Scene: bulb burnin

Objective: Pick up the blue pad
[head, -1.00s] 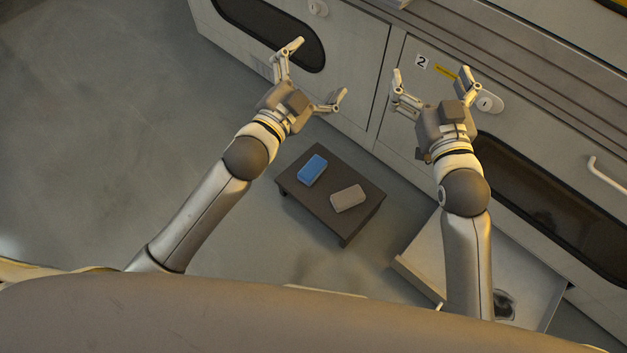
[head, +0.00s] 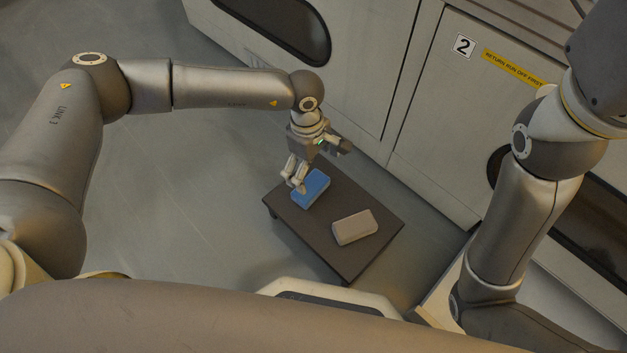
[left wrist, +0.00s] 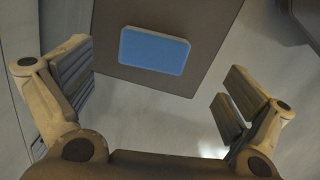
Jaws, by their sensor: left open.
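The blue pad (head: 311,189) lies flat on the low dark table, near its far left corner. In the left wrist view the blue pad (left wrist: 154,51) shows ahead of the fingers, above the gap between them. My left gripper (head: 316,170) is over the pad and points down at it. It is open and empty, with its two fingers (left wrist: 156,92) spread wide apart. In the head view the gripper hides part of the pad's far side. My right arm shows at the right, but its fingers are outside the picture.
A grey-beige pad (head: 354,227) lies on the same table (head: 340,262), to the right of the blue one. The floor (head: 190,210) left of the table is clear.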

